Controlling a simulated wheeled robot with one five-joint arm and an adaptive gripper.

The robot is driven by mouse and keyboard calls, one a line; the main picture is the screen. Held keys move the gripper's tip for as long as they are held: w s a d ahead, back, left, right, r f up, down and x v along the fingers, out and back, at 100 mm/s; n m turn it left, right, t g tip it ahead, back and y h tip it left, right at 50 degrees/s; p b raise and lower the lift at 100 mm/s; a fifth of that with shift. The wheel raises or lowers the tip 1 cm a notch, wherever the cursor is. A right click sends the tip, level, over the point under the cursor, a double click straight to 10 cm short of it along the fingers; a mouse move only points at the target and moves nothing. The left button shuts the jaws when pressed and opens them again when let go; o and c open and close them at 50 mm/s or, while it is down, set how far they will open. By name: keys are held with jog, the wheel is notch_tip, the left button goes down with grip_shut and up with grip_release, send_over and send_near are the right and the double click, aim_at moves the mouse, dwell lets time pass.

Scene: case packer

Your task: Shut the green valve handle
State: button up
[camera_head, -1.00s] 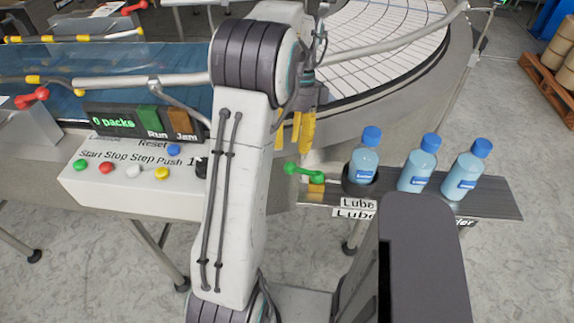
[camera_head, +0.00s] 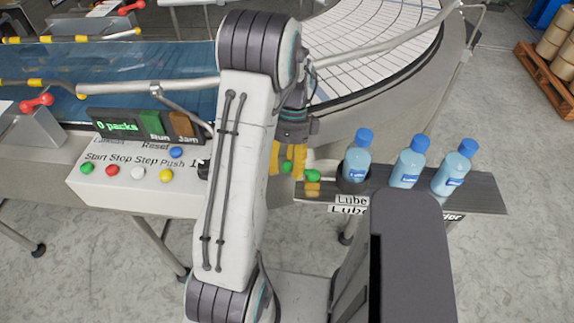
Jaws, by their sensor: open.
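The green valve handle (camera_head: 312,175) sits on a small yellow-orange base (camera_head: 312,188) at the left end of the dark shelf. One green knob shows right of my gripper's right finger and another shows between the fingers; the middle of the handle is hidden behind that finger. My gripper (camera_head: 287,158) points down with its yellow fingers apart, at the handle's left part. Nothing is held. I cannot tell whether a finger touches the handle.
Three blue-capped bottles (camera_head: 357,160) stand on the dark shelf (camera_head: 480,196) right of the handle; the nearest sits in a dark holder. A control panel (camera_head: 130,188) with coloured buttons is left of my arm. The round conveyor table (camera_head: 365,45) is behind.

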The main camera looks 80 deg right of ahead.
grip_shut()
dwell(0.4)
